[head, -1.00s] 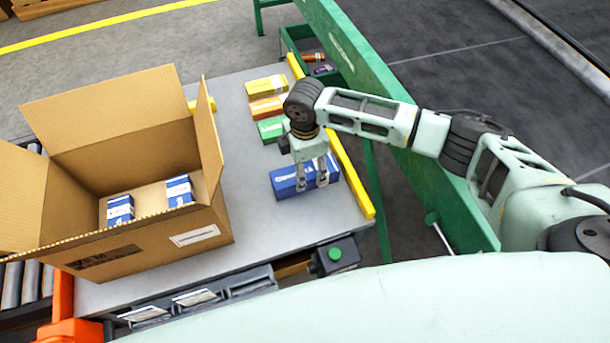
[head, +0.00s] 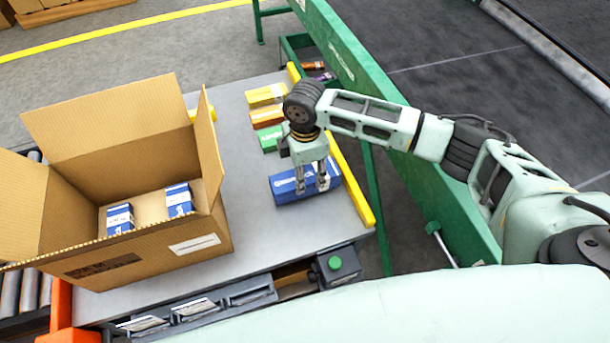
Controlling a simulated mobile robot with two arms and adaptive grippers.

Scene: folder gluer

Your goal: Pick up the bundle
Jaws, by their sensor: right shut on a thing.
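The blue bundle (head: 284,190) lies on the right part of the grey table, near the yellow edge rail. My right gripper (head: 311,189) points down over it and is shut on it, with its fingers against the bundle. I cannot tell whether the bundle is clear of the table top. My left gripper is not in view.
An open cardboard box (head: 150,249) stands on the left of the table (head: 255,229) with two blue-and-white packs (head: 179,199) inside. Yellow (head: 264,95), orange (head: 266,115) and green (head: 268,138) packs lie behind the bundle. A yellow rail (head: 352,185) and green machine frame (head: 420,195) bound the right side.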

